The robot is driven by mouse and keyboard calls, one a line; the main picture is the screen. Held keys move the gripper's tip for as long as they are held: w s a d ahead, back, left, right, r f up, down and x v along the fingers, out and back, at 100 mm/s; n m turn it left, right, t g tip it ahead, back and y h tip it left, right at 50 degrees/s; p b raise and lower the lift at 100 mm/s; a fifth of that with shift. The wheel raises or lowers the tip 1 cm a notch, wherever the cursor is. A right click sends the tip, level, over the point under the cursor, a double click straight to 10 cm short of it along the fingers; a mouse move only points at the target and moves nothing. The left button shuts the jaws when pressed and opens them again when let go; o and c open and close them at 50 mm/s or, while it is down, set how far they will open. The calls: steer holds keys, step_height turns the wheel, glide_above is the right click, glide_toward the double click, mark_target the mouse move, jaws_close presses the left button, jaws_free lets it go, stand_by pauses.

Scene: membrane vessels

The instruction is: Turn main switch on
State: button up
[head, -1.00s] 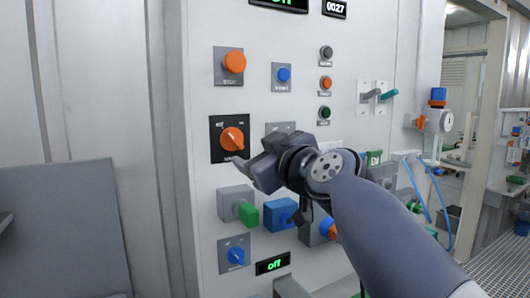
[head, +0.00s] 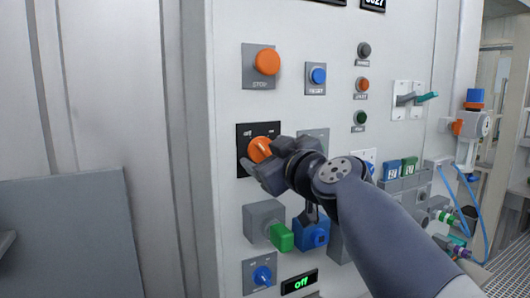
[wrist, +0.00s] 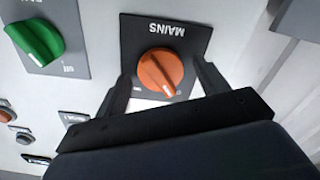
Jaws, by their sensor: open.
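The main switch is an orange rotary knob (head: 259,149) on a black square plate (head: 243,134) on the panel; the head view shows "off" at the plate's upper left. In the wrist view the knob (wrist: 160,72) sits on a plate marked "MAINS", seen upside down. My gripper (head: 261,165) is open at the knob, partly covering its plate in the head view. In the wrist view its two fingers (wrist: 160,85) stand on either side of the knob, with gaps visible. Whether they touch it is not clear.
An orange stop button (head: 267,61) and a blue reset button (head: 318,75) are above. A green knob (wrist: 38,40) is beside the mains plate in the wrist view.

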steer(key=shift+c, duration=0.3)
steer(key=c, duration=0.9)
steer(key=shift+m, duration=0.3)
steer(key=m+b, duration=0.1)
steer(key=m, duration=0.1)
steer(key=shift+f+m+b, duration=0.15)
steer(key=shift+m+b, duration=0.15)
steer(key=m, duration=0.4)
steer(key=shift+m+b, duration=0.3)
steer(key=shift+b, duration=0.1)
steer(key=m, duration=0.4)
steer(key=shift+a, duration=0.1)
steer(key=shift+m+p, duration=0.3)
steer(key=shift+m, duration=1.8)
